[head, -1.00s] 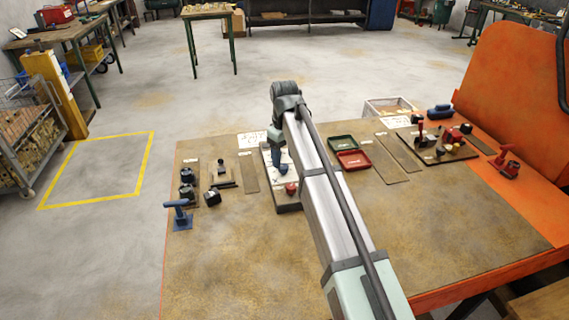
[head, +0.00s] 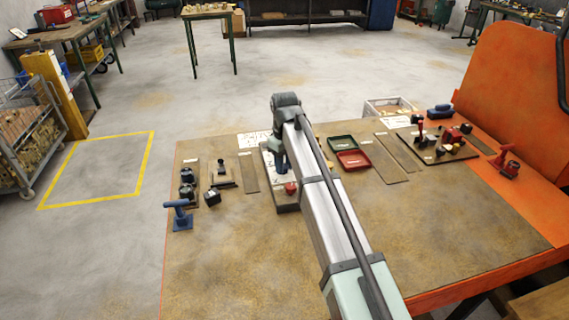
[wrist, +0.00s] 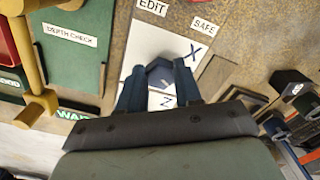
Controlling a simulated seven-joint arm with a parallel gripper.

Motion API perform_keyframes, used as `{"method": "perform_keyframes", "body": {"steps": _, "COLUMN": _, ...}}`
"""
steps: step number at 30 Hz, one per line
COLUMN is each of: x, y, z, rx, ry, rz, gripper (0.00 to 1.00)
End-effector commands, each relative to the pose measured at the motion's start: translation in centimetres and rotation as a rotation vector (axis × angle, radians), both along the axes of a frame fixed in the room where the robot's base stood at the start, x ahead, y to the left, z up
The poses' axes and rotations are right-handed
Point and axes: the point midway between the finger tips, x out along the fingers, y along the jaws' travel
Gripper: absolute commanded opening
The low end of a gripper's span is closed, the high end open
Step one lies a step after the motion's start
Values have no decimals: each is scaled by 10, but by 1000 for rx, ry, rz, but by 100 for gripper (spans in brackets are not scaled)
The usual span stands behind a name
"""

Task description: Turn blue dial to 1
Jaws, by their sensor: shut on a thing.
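The blue dial (wrist: 160,74) sits on a white panel (wrist: 150,42) marked with the letters X and Z in the wrist view. My gripper (wrist: 160,82) has one finger on each side of the dial and is shut on it. The fingers and wrist cover the lower part of the dial and panel, and I cannot read where the dial points. No mark 1 is readable. In the head view, my gripper (head: 279,160) reaches down onto the panel (head: 266,172), and the dial is mostly hidden there.
A red knob (head: 291,188) sits at the panel's near end. Green (head: 341,142) and red (head: 353,160) trays lie right of my arm. Several dark blocks and fixtures (head: 187,185) and a blue T-shaped handle (head: 181,213) stand to the left. The table's near left is clear.

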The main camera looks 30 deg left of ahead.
Motion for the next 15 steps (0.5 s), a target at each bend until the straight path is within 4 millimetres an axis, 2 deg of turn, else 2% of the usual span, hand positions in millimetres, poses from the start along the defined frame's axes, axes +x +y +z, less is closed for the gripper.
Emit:
{"method": "perform_keyframes", "body": {"steps": 1, "x": 0, "y": 0, "z": 0, "rx": 0, "ry": 0, "rz": 0, "gripper": 24}}
{"method": "perform_keyframes", "body": {"steps": 8, "x": 0, "y": 0, "z": 0, "rx": 0, "ry": 0, "rz": 0, "gripper": 4}}
{"method": "perform_keyframes", "body": {"steps": 15, "x": 0, "y": 0, "z": 0, "rx": 0, "ry": 0, "rz": -31, "gripper": 4}}
